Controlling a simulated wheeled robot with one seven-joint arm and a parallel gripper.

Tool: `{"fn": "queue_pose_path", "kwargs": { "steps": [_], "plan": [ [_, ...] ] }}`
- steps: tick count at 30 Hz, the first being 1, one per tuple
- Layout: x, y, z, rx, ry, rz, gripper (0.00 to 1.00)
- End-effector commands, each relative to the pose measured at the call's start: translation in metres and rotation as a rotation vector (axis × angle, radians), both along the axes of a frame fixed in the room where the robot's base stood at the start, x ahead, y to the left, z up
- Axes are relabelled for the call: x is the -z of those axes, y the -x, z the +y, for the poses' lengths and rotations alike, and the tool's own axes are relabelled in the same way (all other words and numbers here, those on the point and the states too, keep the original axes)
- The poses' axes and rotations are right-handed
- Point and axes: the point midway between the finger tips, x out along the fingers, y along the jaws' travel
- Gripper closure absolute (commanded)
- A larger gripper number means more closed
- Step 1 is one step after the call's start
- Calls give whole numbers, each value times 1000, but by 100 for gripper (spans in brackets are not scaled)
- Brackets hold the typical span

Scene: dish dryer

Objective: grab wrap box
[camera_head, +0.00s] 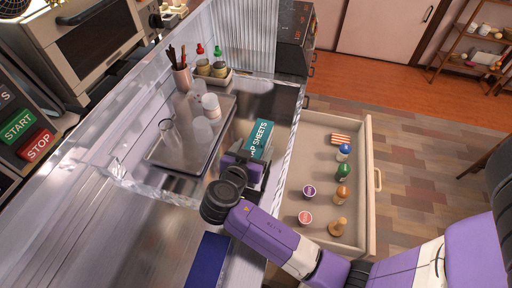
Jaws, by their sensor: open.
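The teal wrap box (262,137), with white lettering ending in "AP SHEETS", stands on the metal counter inside the clear-walled area, right of the dish tray. My gripper (246,157) is right at the near end of the box and hides its lower part. The jaws are open. I cannot tell whether the fingers are on both sides of the box or touch it. My purple arm reaches in from the lower right, over the counter edge.
A tray (164,158) with clear cups stands left of my gripper. Clear walls (150,190) border the area. An open drawer (368,150) with several small items juts out on the right. A utensil cup (182,77) and bottles stand at the back.

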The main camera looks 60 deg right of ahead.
Motion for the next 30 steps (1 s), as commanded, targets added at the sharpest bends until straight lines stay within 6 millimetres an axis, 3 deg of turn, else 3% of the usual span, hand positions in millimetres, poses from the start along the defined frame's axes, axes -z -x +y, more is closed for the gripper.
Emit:
{"fn": "queue_pose_path", "kwargs": {
  "steps": [4,15,24,30],
  "plan": [
    [0,0,0,0,0,0,25],
    [0,0,0,0,0,-1,97],
    [-3,0,0,1,0,-2,100],
    [-20,-1,0,0,0,-6,100]
  ]
}}
